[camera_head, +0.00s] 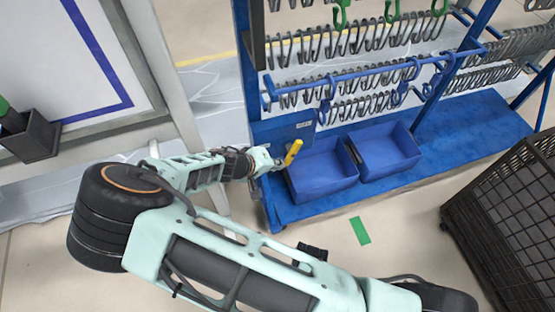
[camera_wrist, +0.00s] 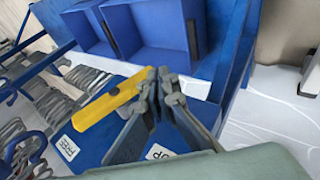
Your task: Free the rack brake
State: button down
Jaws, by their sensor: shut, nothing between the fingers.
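The yellow brake lever (camera_head: 293,152) is on the blue panel at the rack's left end, by the left blue bin. In the wrist view the lever (camera_wrist: 105,104) lies slantwise. Its left end is near the FREE label (camera_wrist: 67,148); its right end is at my fingertips and partly hidden. A second label (camera_wrist: 158,154), partly covered, reads in part "OP". My gripper (camera_head: 276,164) is shut and empty beside the lever. In the wrist view its fingertips (camera_wrist: 160,76) meet close to the lever's right end; I cannot tell whether they touch it.
The blue rack (camera_head: 455,147) carries rows of hooks (camera_head: 345,75) and two blue bins (camera_head: 325,171). A black mesh crate (camera_head: 510,220) stands at the right. A whiteboard (camera_head: 70,60) is at the left. Floor with a green mark (camera_head: 360,231) is open before the rack.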

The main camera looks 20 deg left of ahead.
jog(key=shift+w+d+f, duration=0.1)
jog(key=shift+d+f, duration=0.1)
jog(key=shift+f, duration=0.2)
jog(key=shift+w+d+f, duration=0.15)
jog(key=shift+f, duration=0.05)
dwell(0.7)
dwell(0.6)
jog(key=v, duration=1.2)
jog(key=shift+d+r, duration=0.1)
